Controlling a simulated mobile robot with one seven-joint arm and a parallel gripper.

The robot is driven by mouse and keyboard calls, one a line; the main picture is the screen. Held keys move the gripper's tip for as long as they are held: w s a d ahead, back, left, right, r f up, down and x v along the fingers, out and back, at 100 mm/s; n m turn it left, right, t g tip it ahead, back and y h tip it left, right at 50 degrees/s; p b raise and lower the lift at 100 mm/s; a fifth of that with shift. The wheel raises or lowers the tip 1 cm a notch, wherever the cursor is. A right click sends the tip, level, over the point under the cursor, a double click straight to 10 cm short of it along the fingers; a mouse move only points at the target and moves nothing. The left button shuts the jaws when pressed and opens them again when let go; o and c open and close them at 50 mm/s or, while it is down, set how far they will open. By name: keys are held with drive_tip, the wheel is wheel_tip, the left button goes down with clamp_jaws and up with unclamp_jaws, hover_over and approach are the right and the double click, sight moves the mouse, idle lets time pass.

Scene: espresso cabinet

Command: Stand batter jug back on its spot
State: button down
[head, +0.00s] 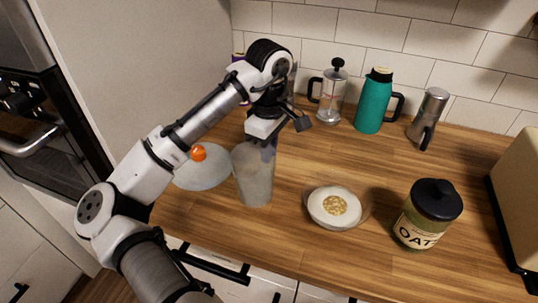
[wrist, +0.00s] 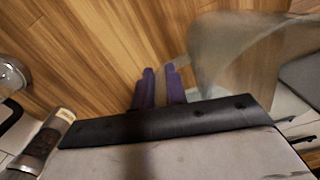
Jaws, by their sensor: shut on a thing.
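The batter jug (head: 254,178) is a tall, translucent grey vessel at the left middle of the wooden counter. It looks close to upright. I cannot tell whether its base touches the counter. My gripper (head: 270,142) is at the jug's upper right side, pointing down. In the wrist view the purple fingers (wrist: 165,88) are closed on a narrow part that joins the jug, likely its handle. The jug's body (wrist: 235,50) is to the right of the fingers there. The arm hides part of the jug's rim.
A glass lid with an orange knob (head: 199,153) lies left of the jug. A bowl with oats (head: 334,207) and an oat jar (head: 428,215) are to the right. A French press (head: 332,95), teal flask (head: 373,102) and moka pot (head: 428,117) stand along the wall.

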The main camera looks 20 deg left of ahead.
drive_tip(key=shift+f, duration=1.15)
drive_tip(key=shift+f, duration=0.15)
drive_tip(key=c, duration=1.4)
unclamp_jaws()
wheel_tip(320, 180, up, 12)
drive_tip(key=shift+r, duration=0.15)
